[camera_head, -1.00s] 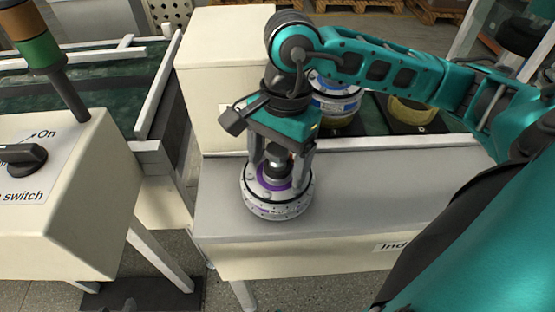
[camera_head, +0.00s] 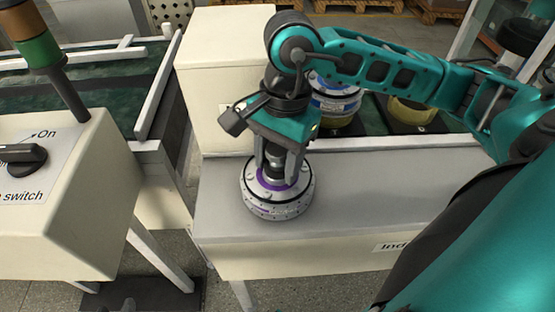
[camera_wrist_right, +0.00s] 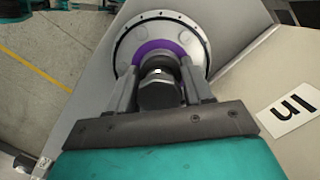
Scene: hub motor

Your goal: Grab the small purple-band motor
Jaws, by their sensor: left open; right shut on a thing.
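The small purple-band motor (camera_head: 277,208) is a round silver-grey hub with a purple ring on top. It stands upright on the grey table top (camera_head: 355,190). My right gripper (camera_head: 274,176) points down over it, with its two fingers closed on the dark central shaft. In the right wrist view the motor (camera_wrist_right: 190,38) shows its perforated rim and purple band, and the fingers of the right gripper (camera_wrist_right: 160,82) stand on both sides of the shaft.
A cream box (camera_head: 220,80) stands behind the motor. A blue-and-white banded motor (camera_head: 335,98) and a yellow one (camera_head: 410,112) are on the belt behind. A switch box (camera_head: 65,215) stands at the left. The table top right of the motor is clear.

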